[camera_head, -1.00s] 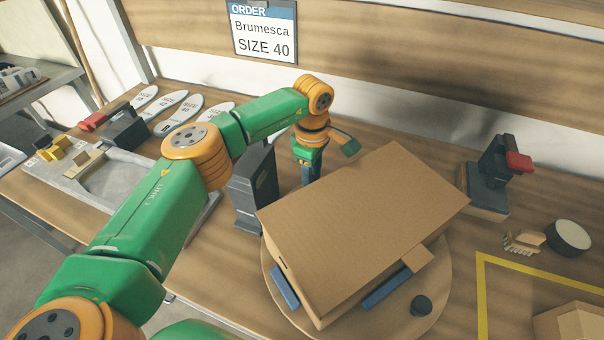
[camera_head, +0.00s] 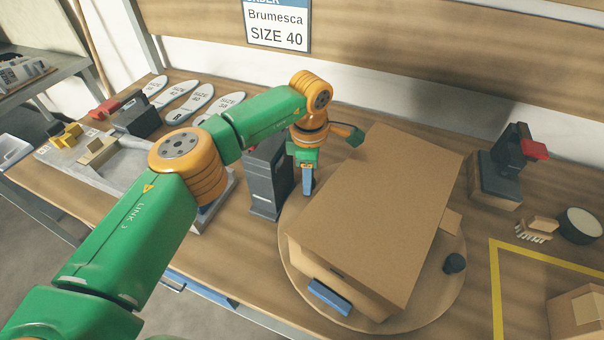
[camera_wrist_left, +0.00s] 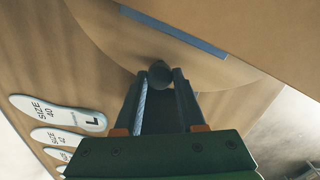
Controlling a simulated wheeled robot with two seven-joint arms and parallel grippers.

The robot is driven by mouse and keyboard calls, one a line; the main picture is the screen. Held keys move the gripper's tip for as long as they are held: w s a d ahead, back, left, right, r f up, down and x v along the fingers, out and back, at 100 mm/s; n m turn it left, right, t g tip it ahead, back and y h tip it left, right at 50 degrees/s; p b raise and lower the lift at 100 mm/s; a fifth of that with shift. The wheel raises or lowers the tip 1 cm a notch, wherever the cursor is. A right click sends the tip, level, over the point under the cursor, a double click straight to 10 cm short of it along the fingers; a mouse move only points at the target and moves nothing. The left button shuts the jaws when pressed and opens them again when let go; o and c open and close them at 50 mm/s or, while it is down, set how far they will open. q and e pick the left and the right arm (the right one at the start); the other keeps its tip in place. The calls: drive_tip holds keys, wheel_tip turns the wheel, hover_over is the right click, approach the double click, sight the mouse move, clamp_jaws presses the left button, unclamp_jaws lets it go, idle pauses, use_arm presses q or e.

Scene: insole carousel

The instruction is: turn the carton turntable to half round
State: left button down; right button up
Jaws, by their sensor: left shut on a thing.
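The brown carton (camera_head: 385,205) sits closed on the round wooden turntable (camera_head: 292,262), its long side slanting across the view. A blue strip (camera_head: 330,297) is at its near side, and another blue strip (camera_wrist_left: 175,32) shows in the left wrist view. A dark knob (camera_head: 455,263) stands on the turntable's right rim. My left gripper (camera_head: 308,188) is at the far left rim, beside the carton. In the left wrist view its fingers (camera_wrist_left: 160,85) are closed around another dark round knob (camera_wrist_left: 160,72); the head view hides that knob. My right gripper is out of view.
A dark upright box-like stand (camera_head: 268,180) is close left of my left gripper. A dark device with a red part (camera_head: 500,170) stands right of the turntable, near a round tin (camera_head: 579,226). Insoles (camera_head: 190,102) lie at the back left. Yellow tape (camera_head: 495,290) marks the right.

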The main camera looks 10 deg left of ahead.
use_arm(q)
drive_tip(key=shift+s+a, duration=0.1)
drive_tip(key=shift+s, duration=0.05)
idle(0.4)
drive_tip(key=c, duration=0.5)
unclamp_jaws()
drive_tip(key=shift+s, duration=0.1)
drive_tip(key=r+b, duration=0.1)
drive_tip(key=r, duration=0.6)
drive_tip(key=shift+s+r, duration=0.1)
drive_tip(key=shift+s, duration=0.1)
